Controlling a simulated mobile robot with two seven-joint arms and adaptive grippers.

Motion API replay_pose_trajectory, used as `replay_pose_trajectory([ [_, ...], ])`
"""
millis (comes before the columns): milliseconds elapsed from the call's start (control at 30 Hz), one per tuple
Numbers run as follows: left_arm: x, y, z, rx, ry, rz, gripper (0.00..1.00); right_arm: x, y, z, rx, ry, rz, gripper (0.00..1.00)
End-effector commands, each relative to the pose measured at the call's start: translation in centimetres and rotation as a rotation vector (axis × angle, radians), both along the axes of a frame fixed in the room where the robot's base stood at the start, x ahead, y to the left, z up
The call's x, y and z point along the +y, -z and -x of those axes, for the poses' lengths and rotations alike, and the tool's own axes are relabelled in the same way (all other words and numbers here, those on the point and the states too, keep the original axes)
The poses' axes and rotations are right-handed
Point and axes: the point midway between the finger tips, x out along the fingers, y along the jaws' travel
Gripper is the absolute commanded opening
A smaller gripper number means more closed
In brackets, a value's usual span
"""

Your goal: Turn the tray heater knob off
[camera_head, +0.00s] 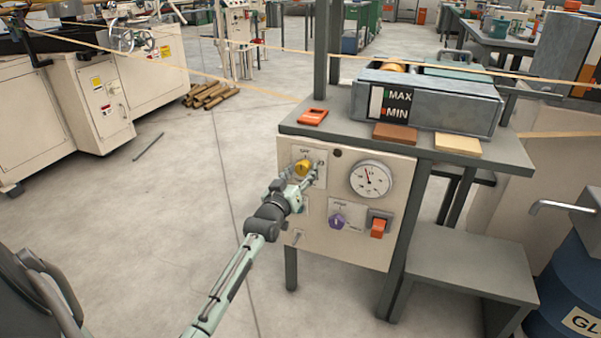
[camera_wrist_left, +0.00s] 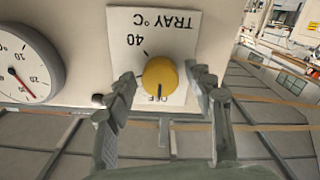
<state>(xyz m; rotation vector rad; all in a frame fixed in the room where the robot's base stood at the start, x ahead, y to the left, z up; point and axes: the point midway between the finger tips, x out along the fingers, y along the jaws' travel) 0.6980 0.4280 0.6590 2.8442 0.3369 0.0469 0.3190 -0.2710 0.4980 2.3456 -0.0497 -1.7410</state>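The tray heater knob is a round yellow knob (camera_head: 302,167) on the upper left of the cream control panel (camera_head: 345,205). In the left wrist view the knob (camera_wrist_left: 160,78) sits on a white plate (camera_wrist_left: 185,25) with upside-down print reading TRAY °C, 40 and OFF. A dark line on the knob's lower side appears to point at OFF. My left gripper (camera_head: 300,175) is in front of the knob. In the left wrist view its two fingers (camera_wrist_left: 166,100) stand apart, one on each side of the knob, with visible gaps. My right gripper is out of view.
A round gauge (camera_head: 371,179), a purple knob (camera_head: 337,221) and a red switch (camera_head: 378,228) share the panel. Above is a bench top (camera_head: 350,132) with a metal tray marked MAX and MIN (camera_head: 450,100). A blue drum (camera_head: 567,285) stands at right.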

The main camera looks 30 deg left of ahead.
Motion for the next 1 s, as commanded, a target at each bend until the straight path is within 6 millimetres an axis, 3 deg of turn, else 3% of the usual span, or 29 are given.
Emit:
replay_pose_trajectory([
  [367, -0.2, 0.1, 0.7, 0.001, 0.0, -0.002, 0.56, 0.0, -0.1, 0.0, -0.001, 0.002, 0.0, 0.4],
  [800, -2.1, 0.1, 9.0, 0.002, 0.0, 0.0, 0.56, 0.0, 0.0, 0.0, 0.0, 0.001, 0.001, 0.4],
  [1000, -2.7, 0.0, 11.3, 0.001, 0.0, 0.0, 0.56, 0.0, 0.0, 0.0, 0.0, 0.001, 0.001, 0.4],
])
